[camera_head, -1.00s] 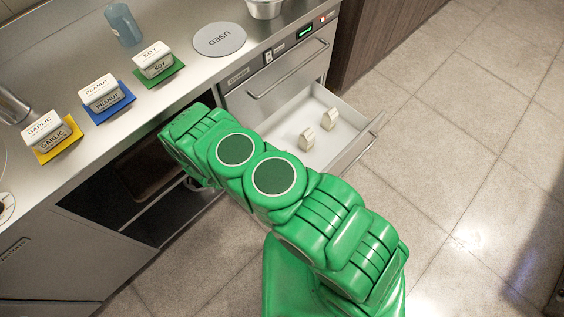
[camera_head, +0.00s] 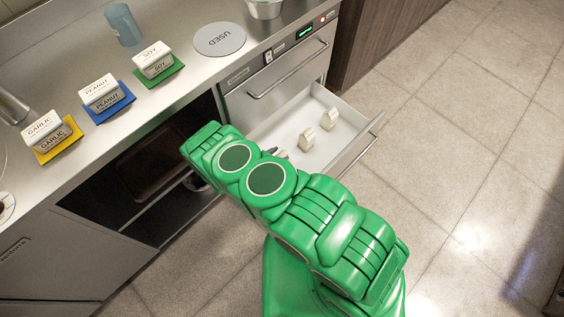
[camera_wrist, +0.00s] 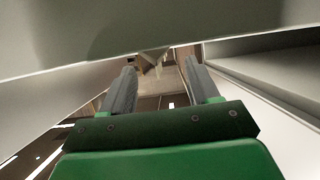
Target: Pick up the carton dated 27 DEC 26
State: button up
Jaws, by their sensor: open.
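Two small white cartons stand in the open drawer in the head view, a nearer one (camera_head: 307,138) and a farther one (camera_head: 329,118). No date is legible on either one, so I cannot tell which is dated 27 DEC 26. My gripper (camera_wrist: 160,88) shows in the wrist view with its two grey fingers apart and nothing between them. In the head view my green arm hides most of the gripper; a small dark part shows just left of the nearer carton, at the drawer's near-left side.
The white drawer (camera_head: 350,137) stands pulled out under the counter. On the counter are labelled white containers: GARLIC (camera_head: 45,132), PEANUT (camera_head: 101,93) and SOY (camera_head: 153,58), on coloured mats. A grey USED disc (camera_head: 219,39) and a blue cup (camera_head: 123,24) stand farther back. An open dark compartment (camera_head: 100,215) lies left of the drawer.

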jog(key=shift+x, duration=1.25)
grip_shut()
jog(key=shift+s+f, duration=0.15)
jog(key=shift+f, duration=0.05)
dwell(0.3)
